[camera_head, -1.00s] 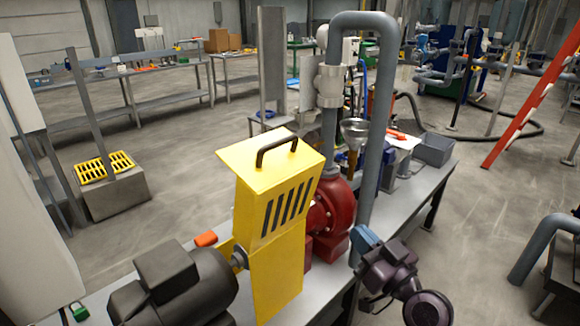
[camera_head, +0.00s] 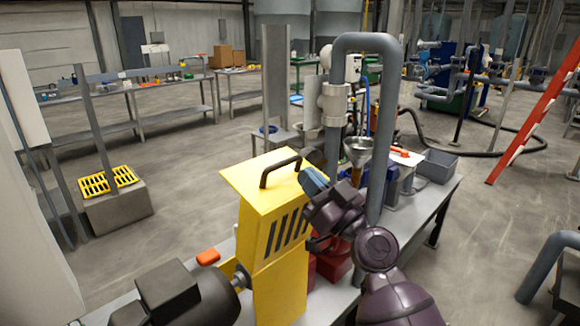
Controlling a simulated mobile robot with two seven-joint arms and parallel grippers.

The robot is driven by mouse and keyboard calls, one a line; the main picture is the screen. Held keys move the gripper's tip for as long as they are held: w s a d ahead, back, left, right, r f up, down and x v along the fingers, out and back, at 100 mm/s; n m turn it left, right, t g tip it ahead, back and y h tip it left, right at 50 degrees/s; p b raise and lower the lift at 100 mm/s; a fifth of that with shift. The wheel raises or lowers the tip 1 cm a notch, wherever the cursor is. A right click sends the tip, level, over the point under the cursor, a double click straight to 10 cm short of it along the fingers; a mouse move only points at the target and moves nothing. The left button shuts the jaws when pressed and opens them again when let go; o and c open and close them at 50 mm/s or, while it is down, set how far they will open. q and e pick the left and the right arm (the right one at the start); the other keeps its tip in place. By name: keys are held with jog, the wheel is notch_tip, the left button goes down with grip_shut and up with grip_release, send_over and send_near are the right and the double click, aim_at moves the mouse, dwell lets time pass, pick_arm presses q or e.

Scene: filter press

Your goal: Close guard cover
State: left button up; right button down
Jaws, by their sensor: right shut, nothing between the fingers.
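The yellow guard cover (camera_head: 275,225) stands on the bench between the black motor (camera_head: 190,297) and the red pump (camera_head: 335,262). It has dark slots in its front, a flat top plate and a dark handle (camera_head: 281,170) on that plate. My right gripper (camera_head: 311,180) has blue fingertips and is shut and empty. In the picture it lies just right of the handle, over the guard's upper right edge; whether it touches cannot be told. My right arm hides most of the red pump. My left gripper is not in view.
A thick grey pipe (camera_head: 384,130) rises right of the guard, close to my right arm. A funnel (camera_head: 358,150) and a grey bin (camera_head: 438,164) stand farther back on the bench (camera_head: 425,205). An orange object (camera_head: 208,257) lies by the motor.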

aim_at(290, 194)
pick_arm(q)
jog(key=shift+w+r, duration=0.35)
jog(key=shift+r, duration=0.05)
pick_arm(e)
jog(key=shift+w+a+f, duration=0.15)
jog(key=shift+w+a, duration=0.8)
jog(key=shift+w+a+f, duration=0.1)
jog(key=shift+w+a, duration=0.8)
jog(key=shift+w, duration=0.05)
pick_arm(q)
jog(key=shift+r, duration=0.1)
pick_arm(e)
jog(key=shift+w, duration=0.1)
